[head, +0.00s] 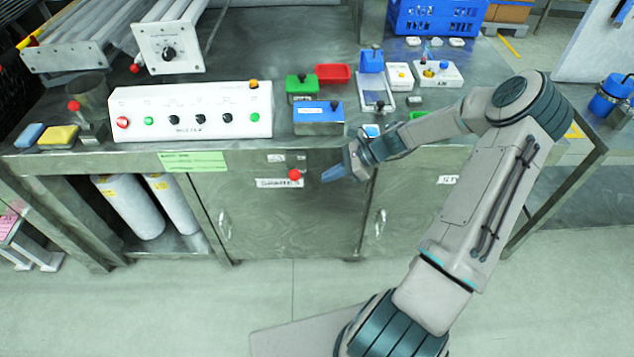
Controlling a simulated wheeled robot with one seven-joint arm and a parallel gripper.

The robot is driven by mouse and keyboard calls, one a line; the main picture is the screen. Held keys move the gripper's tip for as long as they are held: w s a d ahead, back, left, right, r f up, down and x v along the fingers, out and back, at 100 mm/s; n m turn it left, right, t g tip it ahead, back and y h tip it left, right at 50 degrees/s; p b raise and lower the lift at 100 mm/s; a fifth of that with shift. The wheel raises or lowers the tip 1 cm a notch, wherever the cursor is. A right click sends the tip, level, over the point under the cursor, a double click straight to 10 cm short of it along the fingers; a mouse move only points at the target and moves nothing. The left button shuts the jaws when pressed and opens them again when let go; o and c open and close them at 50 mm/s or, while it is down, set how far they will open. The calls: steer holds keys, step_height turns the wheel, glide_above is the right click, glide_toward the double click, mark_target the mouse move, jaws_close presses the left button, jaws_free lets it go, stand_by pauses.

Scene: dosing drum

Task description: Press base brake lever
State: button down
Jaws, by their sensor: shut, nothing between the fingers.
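A red ball knob (295,174) sticks out from the front of the steel bench, just above a small white label (279,183) whose text I cannot read clearly. It looks like the end of a lever; its stem is not visible. My gripper (325,177) is in front of the bench, just right of the red knob, with its blue fingertips pointing left toward it. The fingers are shut and empty. A small gap shows between fingertips and knob in the picture; the depth between them I cannot tell.
The bench top (300,150) above carries a white control panel (190,112), a blue box (318,117) and a green box (301,88). Another red-knobbed lever (74,106) stands at the left. Cabinet doors (290,225) lie below. Floor in front is clear.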

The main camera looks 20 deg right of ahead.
steer(key=shift+v, duration=1.45)
steer(key=shift+a, duration=0.1)
steer(key=s+a+r+n+h, duration=0.3)
steer(key=s+r+n+h, duration=0.2)
steer(key=s+r+n, duration=0.5)
steer(key=s+a+r+n+t+h, duration=0.1)
steer(key=s+a+r+n+h, duration=0.3)
steer(key=s+r+n, duration=0.7)
steer(key=s+r+h, duration=0.1)
steer(key=s, duration=0.1)
steer(key=shift+s+a, duration=0.3)
steer(key=shift+s, duration=0.05)
steer(key=shift+r, duration=0.1)
